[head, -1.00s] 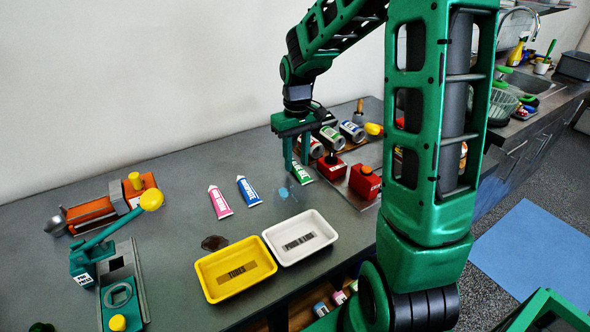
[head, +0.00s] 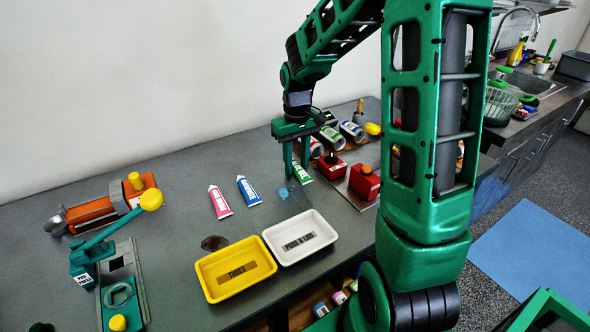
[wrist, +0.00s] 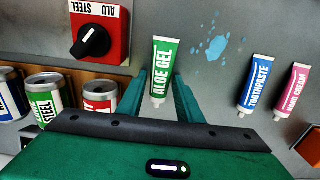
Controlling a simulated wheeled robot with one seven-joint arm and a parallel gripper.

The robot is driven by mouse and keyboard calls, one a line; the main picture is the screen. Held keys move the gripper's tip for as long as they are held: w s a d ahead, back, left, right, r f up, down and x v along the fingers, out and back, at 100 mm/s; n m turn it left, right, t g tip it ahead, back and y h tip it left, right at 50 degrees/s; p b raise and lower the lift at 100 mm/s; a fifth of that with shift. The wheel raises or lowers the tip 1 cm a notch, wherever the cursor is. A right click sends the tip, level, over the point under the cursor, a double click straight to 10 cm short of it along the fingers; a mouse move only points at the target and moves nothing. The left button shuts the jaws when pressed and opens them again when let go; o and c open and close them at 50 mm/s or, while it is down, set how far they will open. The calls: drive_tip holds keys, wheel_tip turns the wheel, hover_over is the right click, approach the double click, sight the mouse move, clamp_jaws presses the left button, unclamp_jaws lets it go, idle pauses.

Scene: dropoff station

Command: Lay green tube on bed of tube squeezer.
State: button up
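The green tube, labelled aloe gel (head: 303,175), lies on the grey counter and also shows in the wrist view (wrist: 162,68). My gripper (head: 297,172) is open and points down at the tube. In the wrist view my gripper's fingers (wrist: 158,95) stand apart on either side of the tube's near part, with gaps showing. Two devices stand at the far left: an orange one with a yellow knob (head: 96,208) and a teal one with a lever and a ring on its bed (head: 120,294). I cannot read for sure which is the tube squeezer.
A blue toothpaste tube (head: 248,190) and a pink hand cream tube (head: 220,202) lie left of my gripper. A yellow tray (head: 205,282) and a white tray (head: 325,225) stand in front. Red boxes with knobs (head: 364,182) and several cans (head: 331,138) are close on the right.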

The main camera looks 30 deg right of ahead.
sight(296, 170)
drive_tip(key=shift+r, duration=0.1)
drive_tip(key=c, duration=0.5)
drive_tip(key=shift+r, duration=2.5)
drive_tip(key=w+a+f+m, duration=0.1)
drive_tip(key=w+a, duration=0.1)
drive_tip(key=w, duration=0.2)
drive_tip(key=w+a+f+m, duration=0.1)
drive_tip(key=w+a, duration=0.2)
drive_tip(key=w, duration=0.1)
drive_tip(key=w+a+f+m, duration=0.1)
drive_tip(key=w+a, duration=0.2)
drive_tip(key=w, duration=0.2)
drive_tip(key=shift+a, duration=0.2)
drive_tip(key=s+d+r+n, duration=0.1)
drive_tip(key=s+d, duration=0.1)
drive_tip(key=s, duration=0.2)
drive_tip(key=s+d+r+n, duration=0.1)
drive_tip(key=s+d, duration=0.2)
drive_tip(key=s, duration=0.1)
drive_tip(key=s+d+r, duration=0.1)
drive_tip(key=s+d, duration=0.2)
drive_tip(key=s, duration=0.1)
drive_tip(key=shift+s+d+r+n, duration=0.1)
drive_tip(key=shift+s+r+n, duration=0.15)
drive_tip(key=shift+r+n, duration=0.15)
drive_tip(key=shift+s+d+f, duration=0.1)
drive_tip(key=shift+s+f, duration=0.1)
drive_tip(key=shift+s, duration=0.05)
drive_tip(key=shift+f, duration=2.6)
